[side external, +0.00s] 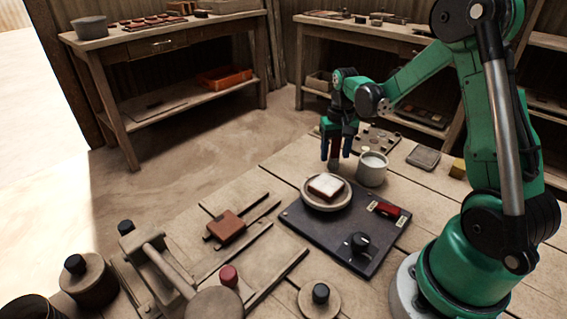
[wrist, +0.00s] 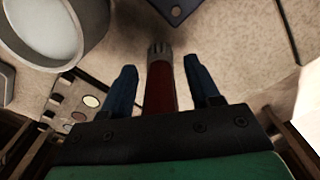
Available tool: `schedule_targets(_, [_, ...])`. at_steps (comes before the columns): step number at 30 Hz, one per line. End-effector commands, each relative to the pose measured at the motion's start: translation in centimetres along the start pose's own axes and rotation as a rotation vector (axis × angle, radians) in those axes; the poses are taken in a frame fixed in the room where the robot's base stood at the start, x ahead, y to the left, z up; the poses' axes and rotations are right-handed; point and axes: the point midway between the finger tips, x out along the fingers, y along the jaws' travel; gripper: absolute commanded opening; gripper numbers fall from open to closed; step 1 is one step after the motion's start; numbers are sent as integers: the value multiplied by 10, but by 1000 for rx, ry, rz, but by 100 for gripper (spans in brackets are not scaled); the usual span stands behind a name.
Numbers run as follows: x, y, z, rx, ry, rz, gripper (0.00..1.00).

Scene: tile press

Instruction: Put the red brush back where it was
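The red brush (wrist: 160,88) is between the two blue fingers of my gripper (wrist: 162,80) in the wrist view. Its dark grey, ridged end points away from the palm. A gap shows between the brush and each finger, so my gripper looks open around it. In the side view my gripper (side external: 338,160) points down by the table's far edge, left of a pale cup (side external: 371,174). The brush (side external: 335,150) shows there only as a dark red strip between the fingers. I cannot tell whether its lower end touches the table.
The cup (wrist: 48,32) is close at the left in the wrist view. A holed board (side external: 374,139) lies behind it. A dark slab (side external: 318,237) in front carries a round dish (side external: 343,203) with a white-topped tile (side external: 326,186), a red block (side external: 384,209) and a black knob (side external: 358,242).

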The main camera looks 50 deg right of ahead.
Motion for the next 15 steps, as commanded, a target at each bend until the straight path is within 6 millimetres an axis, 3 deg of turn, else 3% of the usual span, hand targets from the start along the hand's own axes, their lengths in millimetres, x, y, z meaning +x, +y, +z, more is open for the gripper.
schedule_targets(10, [-2, 0, 0, 0, 0, 0, 61])
schedule_targets(15, [-19, 0, 0, 0, 0, 0, 61])
